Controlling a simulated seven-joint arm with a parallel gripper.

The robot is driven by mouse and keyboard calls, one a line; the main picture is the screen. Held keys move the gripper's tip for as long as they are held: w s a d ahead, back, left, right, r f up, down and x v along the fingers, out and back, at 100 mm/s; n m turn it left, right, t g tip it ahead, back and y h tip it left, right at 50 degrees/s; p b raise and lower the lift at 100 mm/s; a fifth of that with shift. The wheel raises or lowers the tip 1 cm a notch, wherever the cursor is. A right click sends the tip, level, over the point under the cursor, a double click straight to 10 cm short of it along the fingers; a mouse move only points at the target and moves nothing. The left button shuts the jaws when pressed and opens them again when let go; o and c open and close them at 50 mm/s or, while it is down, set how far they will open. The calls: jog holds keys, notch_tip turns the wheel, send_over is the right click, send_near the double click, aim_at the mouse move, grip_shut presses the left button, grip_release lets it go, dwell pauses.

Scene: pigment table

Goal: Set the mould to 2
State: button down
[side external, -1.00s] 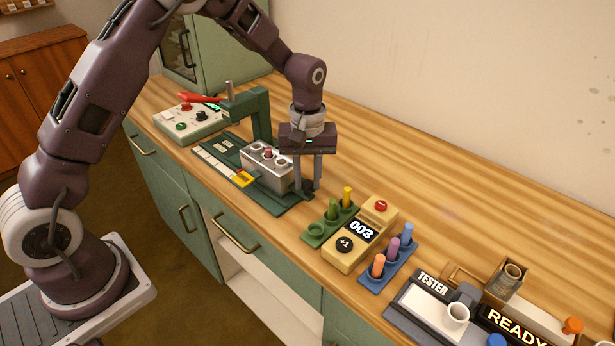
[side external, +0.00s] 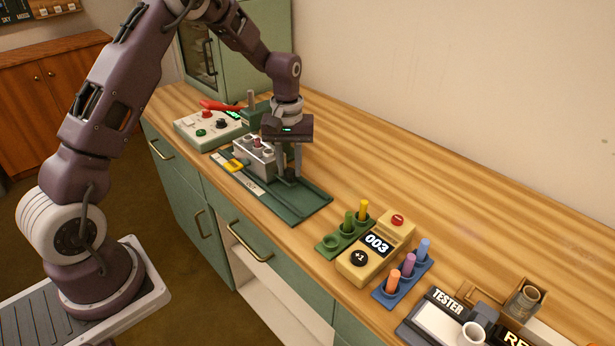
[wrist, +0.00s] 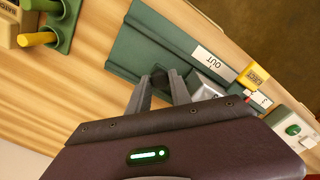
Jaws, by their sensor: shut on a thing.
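The mould (side external: 253,157) is a grey metal block with round cavities on top, sitting on the green slide track (side external: 305,207). A yellow tab (side external: 234,166) is at its front left. My gripper (side external: 288,178) is lowered at the mould's right end, shut on its dark handle. In the wrist view the dark handle (wrist: 160,77) is between the fingertips, and part of the silver mould (wrist: 205,86) shows beside them. A white label reading "OUT" (wrist: 209,62) lies uncovered on the track. The mould is by the green press (side external: 257,108); no number 2 is readable, and its exact station is unclear.
A control box (side external: 203,135) with a red lever stands behind left. To the right are a green peg holder (side external: 328,241), a yellow counter (side external: 367,264) showing 003, a blue peg holder (side external: 386,292) and the tester (side external: 440,318). The track's right part is clear.

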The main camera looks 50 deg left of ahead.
jog(key=shift+a, duration=0.5)
jog(key=c, duration=1.2)
grip_release()
jog(key=shift+r, duration=0.1)
notch_tip(320, 180, up, 7)
jog(key=shift+f, duration=0.1)
